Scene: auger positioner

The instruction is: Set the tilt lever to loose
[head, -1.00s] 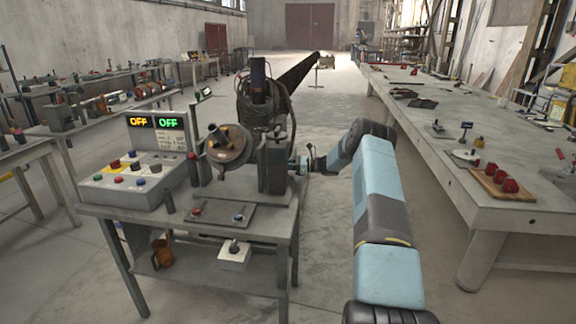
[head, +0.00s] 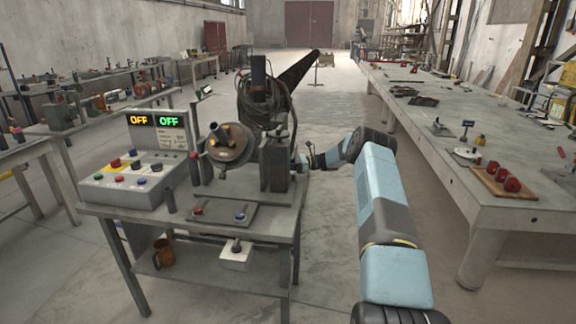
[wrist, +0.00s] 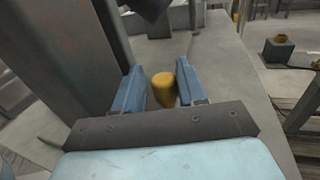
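In the wrist view, a short yellow knob (wrist: 163,87) with a rounded end stands between the two blue fingers of my gripper (wrist: 159,80). It looks like the handle of the tilt lever, but its shaft and pivot are hidden. The fingers are apart, with a gap on the knob's left side; I cannot tell whether the right finger touches it. In the head view, my gripper (head: 306,161) is at the right side of the positioner (head: 274,165), partly hidden, and the yellow knob cannot be made out there.
A control box (head: 138,172) with two OFF displays sits on the left of the positioner's table (head: 200,229). The auger (head: 299,70) extends behind. A long workbench (head: 440,160) stands to the right, with an aisle of floor between. A dark metal column (wrist: 60,45) is close to the left finger.

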